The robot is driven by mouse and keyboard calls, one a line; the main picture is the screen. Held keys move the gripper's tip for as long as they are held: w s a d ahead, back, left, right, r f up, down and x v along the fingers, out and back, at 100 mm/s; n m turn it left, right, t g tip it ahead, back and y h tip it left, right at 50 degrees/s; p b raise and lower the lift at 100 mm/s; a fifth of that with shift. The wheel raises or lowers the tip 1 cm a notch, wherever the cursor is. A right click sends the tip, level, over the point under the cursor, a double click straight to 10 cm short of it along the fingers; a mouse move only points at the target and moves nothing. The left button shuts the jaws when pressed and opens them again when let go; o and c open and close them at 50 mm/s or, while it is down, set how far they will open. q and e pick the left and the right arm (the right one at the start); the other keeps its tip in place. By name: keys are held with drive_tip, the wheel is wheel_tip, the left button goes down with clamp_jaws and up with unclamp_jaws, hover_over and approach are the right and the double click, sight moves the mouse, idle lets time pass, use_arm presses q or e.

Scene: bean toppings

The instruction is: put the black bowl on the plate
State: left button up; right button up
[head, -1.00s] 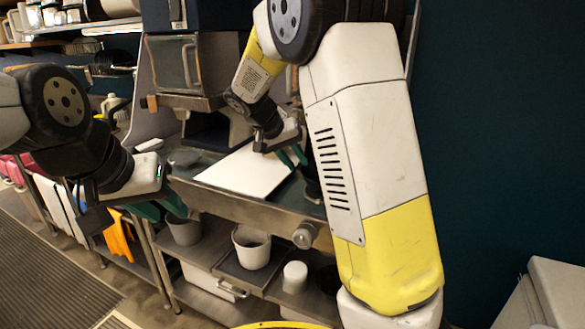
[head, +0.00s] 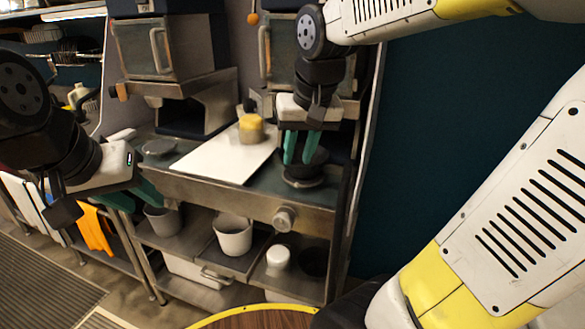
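The black bowl (head: 318,157) is a dark round shape at the right end of the counter, partly hidden behind my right gripper's fingers. A dark round plate-like disc (head: 303,182) lies directly under it; I cannot tell whether they touch. A grey round dish (head: 159,148) lies at the counter's left end. My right gripper (head: 299,162) points down at the bowl, its two teal fingers apart with a narrow gap; contact with the bowl is unclear. My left gripper (head: 136,203) is in front of the counter's left end, its teal fingers apart and empty.
A white board (head: 225,160) lies mid-counter with a yellow-topped container (head: 251,128) at its back. Machines (head: 172,48) stand behind. A lower shelf holds a white pot (head: 233,236) and a small white container (head: 278,257). A dark wall is on the right.

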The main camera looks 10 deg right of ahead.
drive_tip(key=s+t+y, duration=0.1)
drive_tip(key=s+t, duration=0.1)
drive_tip(key=s, duration=0.6)
drive_tip(key=shift+s+a+f+n, duration=0.25)
drive_tip(key=shift+s+a+n, duration=0.05)
drive_tip(key=shift+n, duration=0.1)
